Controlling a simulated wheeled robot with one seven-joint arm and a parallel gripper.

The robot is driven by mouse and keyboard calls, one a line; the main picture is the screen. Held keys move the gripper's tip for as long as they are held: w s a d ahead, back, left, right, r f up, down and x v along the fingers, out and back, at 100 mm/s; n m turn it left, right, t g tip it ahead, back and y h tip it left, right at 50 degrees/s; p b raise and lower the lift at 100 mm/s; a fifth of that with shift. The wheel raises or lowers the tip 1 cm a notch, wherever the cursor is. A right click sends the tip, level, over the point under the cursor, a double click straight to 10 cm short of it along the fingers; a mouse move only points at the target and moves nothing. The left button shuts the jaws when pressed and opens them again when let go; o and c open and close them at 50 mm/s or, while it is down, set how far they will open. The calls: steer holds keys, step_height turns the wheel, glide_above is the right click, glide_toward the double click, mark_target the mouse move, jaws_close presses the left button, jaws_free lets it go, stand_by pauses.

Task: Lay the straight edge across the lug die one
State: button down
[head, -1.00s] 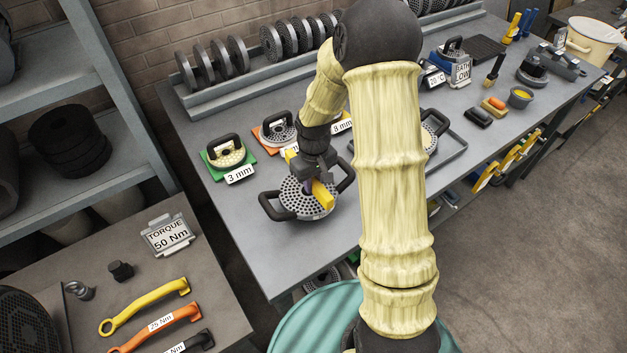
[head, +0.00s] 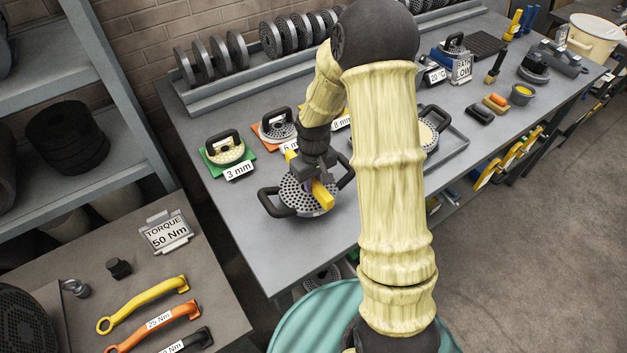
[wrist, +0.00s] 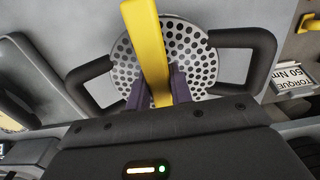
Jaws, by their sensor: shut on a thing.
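The lug die (head: 300,199) is a round grey perforated plate with two black loop handles, lying on the grey bench. It also shows in the wrist view (wrist: 199,66). The straight edge (head: 323,194) is a yellow bar, seen in the wrist view (wrist: 147,40) running across the die's face. My gripper (head: 314,172) is over the die, and its purple fingers (wrist: 158,90) are shut on the straight edge. I cannot tell whether the bar touches the plate or is just above it. My gripper hides part of the bar and die in the head view.
Dies on a green mat (head: 249,156) and an orange mat (head: 262,140) stand behind, with a "3 mm" label (head: 239,171). A rack of discs (head: 208,62) lines the wall. A tray (head: 457,141) lies to the right. The bench's front left is clear.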

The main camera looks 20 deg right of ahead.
steer(key=shift+f, duration=0.2)
stand_by(0.4)
steer(key=shift+f+b, duration=0.5)
steer(key=shift+f, duration=0.1)
steer(key=shift+f, duration=0.1)
stand_by(0.4)
jaws_free()
stand_by(0.4)
stand_by(0.3)
steer(key=shift+r+p, duration=3.45)
steer(key=shift+r, duration=1.1)
